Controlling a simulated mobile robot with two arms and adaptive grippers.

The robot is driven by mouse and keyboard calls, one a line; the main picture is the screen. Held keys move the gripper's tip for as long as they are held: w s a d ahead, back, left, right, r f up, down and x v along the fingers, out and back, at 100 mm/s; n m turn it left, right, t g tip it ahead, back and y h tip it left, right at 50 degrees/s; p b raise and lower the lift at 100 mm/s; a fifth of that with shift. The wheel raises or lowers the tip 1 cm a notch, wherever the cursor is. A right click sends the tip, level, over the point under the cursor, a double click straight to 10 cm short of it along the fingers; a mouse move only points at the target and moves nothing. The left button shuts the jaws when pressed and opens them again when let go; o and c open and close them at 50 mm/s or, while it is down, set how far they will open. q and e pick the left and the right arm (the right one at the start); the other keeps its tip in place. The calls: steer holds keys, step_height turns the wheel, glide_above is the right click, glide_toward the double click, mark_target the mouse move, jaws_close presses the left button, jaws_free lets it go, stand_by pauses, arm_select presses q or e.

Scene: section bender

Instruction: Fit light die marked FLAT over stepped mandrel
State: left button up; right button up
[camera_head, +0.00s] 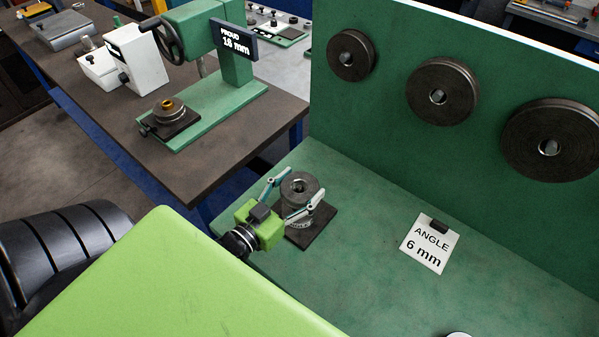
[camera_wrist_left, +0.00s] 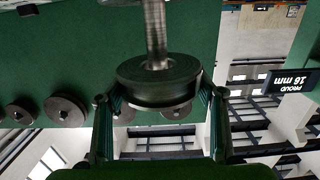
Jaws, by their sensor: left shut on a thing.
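A dark round die (camera_head: 300,184) with a central hole sits between the fingertips of my left gripper (camera_head: 298,187), which is shut on its rim. No FLAT marking is readable on it. It stands above a dark square base plate (camera_head: 315,236) on the green bench, with a paler round part (camera_head: 299,221) below it. In the left wrist view, which is upside down, the die (camera_wrist_left: 158,82) is gripped at both sides. A bare metal shaft (camera_wrist_left: 155,30), apparently the mandrel, meets its middle. How far the die is over it cannot be told. My right gripper is not in view.
A green upright panel (camera_head: 385,110) carries large dark rollers (camera_head: 442,91). A card reading ANGLE 6 mm (camera_head: 430,243) lies on the bench right of the gripper. A brown table (camera_head: 215,180) holds a green press with a PROUD 16 mm sign (camera_head: 236,42). Bench between card and gripper is clear.

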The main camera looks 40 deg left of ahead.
mark_target(300, 196)
arm_select(q)
steer(key=shift+r+p, duration=1.65)
steer(key=shift+r, duration=0.5)
steer(key=shift+f+b, duration=2.75)
steer(key=shift+f, duration=1.3)
steer(key=o, duration=1.6)
steer(key=shift+c, duration=0.2)
steer(key=shift+f, duration=0.15)
steer(key=shift+s, duration=0.15)
steer(key=s, duration=1.1)
steer(key=shift+s+a+r, duration=0.35)
steer(key=shift+a+r, duration=0.1)
steer(key=shift+s+f, duration=0.1)
